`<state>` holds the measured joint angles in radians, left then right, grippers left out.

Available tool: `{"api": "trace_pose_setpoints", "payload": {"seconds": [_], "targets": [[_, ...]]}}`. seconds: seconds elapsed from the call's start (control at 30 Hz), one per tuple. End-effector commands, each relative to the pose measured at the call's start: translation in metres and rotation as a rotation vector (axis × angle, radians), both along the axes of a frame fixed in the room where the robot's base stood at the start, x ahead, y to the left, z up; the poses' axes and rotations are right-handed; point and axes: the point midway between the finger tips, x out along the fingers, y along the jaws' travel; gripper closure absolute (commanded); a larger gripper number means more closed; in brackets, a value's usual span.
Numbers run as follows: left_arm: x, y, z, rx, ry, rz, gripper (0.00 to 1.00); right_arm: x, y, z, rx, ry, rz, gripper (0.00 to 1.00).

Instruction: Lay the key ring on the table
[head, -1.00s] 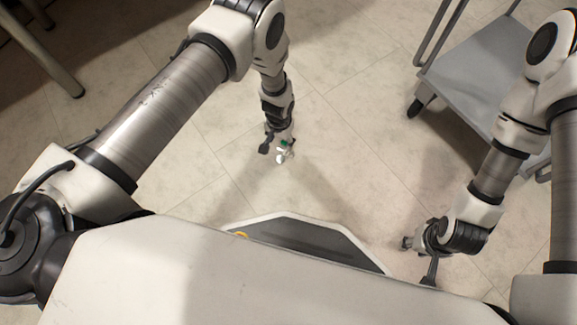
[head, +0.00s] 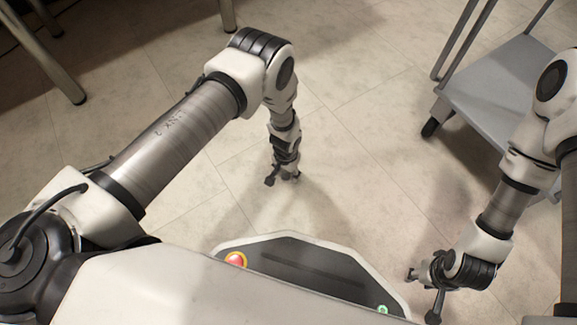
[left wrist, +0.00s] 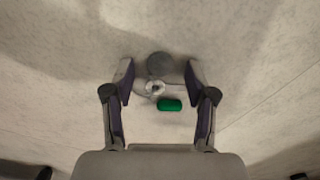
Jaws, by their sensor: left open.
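The key ring (left wrist: 154,88) shows in the left wrist view with a green tag (left wrist: 170,104) and a grey round piece (left wrist: 159,65). My left gripper (left wrist: 158,72) is open, with its fingers on either side of the key ring. I cannot tell whether either finger touches it. In the head view my left gripper (head: 288,178) points down low over the floor, and the key ring is hidden there. My right gripper (head: 418,278) hangs at the lower right; its fingers are too small to read. No tabletop is clearly in view.
A grey cart (head: 500,85) stands at the upper right. Metal furniture legs (head: 68,88) stand at the upper left. Pale tiled floor (head: 350,150) lies clear between them.

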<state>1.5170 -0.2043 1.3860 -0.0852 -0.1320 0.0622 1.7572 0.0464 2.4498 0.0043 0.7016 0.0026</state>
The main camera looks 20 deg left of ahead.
Motion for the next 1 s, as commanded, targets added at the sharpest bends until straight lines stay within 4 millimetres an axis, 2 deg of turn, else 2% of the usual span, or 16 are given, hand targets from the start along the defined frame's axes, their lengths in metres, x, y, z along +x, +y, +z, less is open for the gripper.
{"api": "trace_pose_setpoints", "payload": {"seconds": [0.57,0.73,1.0], "targets": [[-0.0003,0.0002,-0.0050,0.000,0.001,0.000,0.44,-0.0005,0.0001,-0.0050,0.000,0.001,0.000,0.60],[-0.0004,0.0002,-0.0052,0.000,0.001,0.000,1.00,-0.0005,0.0001,-0.0051,0.000,0.001,0.000,0.60],[-0.0011,0.0002,-0.0059,0.000,0.002,0.001,1.00,-0.0004,0.0000,-0.0054,0.000,0.001,0.000,0.60]]}}
